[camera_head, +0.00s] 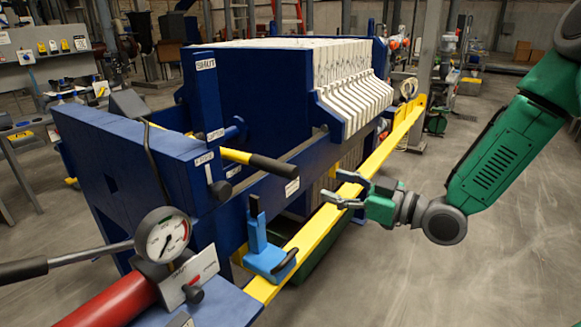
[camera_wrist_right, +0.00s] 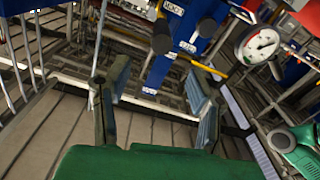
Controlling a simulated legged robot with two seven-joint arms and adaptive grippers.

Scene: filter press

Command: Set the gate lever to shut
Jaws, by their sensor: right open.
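A lever with a yellow shaft and a long black grip (camera_head: 272,168) sticks out nearly level to the right from the blue press frame (camera_head: 120,160). I take it for the gate lever. A SHUT label (camera_head: 205,64) is high on the blue post above it; another label (camera_head: 292,187) is on the beam near the grip's end. My right gripper (camera_head: 342,190) is open and empty, right of the grip and apart from it. The yellow shaft (camera_wrist_right: 205,67) also shows in the right wrist view, beyond the open fingers (camera_wrist_right: 158,98). My left gripper is not in view.
A long yellow rail (camera_head: 330,215) runs below my right gripper, with a blue clamp-like fixture (camera_head: 265,250) on it. A gauge (camera_head: 163,235) and red cylinder (camera_head: 110,302) are at the lower left. White filter plates (camera_head: 345,85) stand behind. The floor at right is clear.

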